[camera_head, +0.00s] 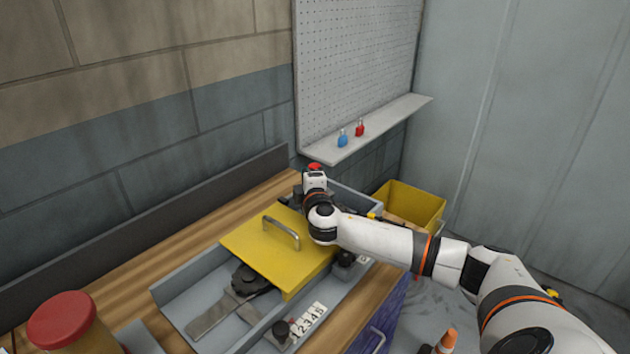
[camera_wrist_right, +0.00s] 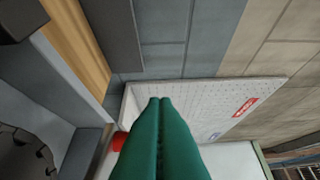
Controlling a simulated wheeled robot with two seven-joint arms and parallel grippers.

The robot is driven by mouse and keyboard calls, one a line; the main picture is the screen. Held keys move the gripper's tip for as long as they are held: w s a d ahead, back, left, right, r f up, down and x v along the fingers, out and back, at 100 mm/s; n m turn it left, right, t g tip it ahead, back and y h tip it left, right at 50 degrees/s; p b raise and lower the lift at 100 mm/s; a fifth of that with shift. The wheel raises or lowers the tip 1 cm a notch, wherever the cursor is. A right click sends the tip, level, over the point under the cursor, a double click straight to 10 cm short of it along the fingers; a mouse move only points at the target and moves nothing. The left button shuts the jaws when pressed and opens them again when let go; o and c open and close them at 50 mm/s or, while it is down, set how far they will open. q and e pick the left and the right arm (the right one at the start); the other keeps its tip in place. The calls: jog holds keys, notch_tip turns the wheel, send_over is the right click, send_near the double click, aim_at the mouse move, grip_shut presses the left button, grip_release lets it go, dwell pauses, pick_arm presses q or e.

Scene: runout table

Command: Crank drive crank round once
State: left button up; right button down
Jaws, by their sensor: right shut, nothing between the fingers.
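My right gripper (camera_wrist_right: 160,101) shows in the right wrist view with its two green fingers pressed together and nothing between them. In the head view my right arm reaches over the far end of a grey bench fixture (camera_head: 185,285), and the wrist hides the fingers. A red knob-like part (camera_head: 314,166) shows just beyond the wrist; a red part (camera_wrist_right: 119,141) also shows left of the fingers in the wrist view. I cannot tell whether either belongs to the drive crank. No crank arm is clearly visible. My left gripper is not in view.
A yellow cover (camera_head: 262,255) with a metal handle lies over the fixture. A strip of numbers (camera_head: 308,321) and dark knobs (camera_head: 280,329) are at its front. A red-lidded container (camera_head: 62,320) stands front left. A shelf (camera_head: 390,117) holds blue and red items. A yellow bin (camera_head: 425,205) stands right.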

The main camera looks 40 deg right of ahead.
jog(key=shift+w+d+m+g+h+b, duration=0.2)
jog(key=shift+d+m+g+h+b, duration=0.15)
jog(key=shift+d+h, duration=0.2)
jog(key=shift+w+d+m+g+h+b, duration=0.25)
jog(key=shift+d+m+h+b, duration=0.15)
jog(key=shift+d, duration=0.2)
jog(key=shift+d+h, duration=0.1)
jog(key=shift+h, duration=0.25)
jog(key=shift+m+g+h, duration=0.3)
jog(key=shift+m+g, duration=0.1)
jog(key=shift+m, duration=0.05)
dwell(0.4)
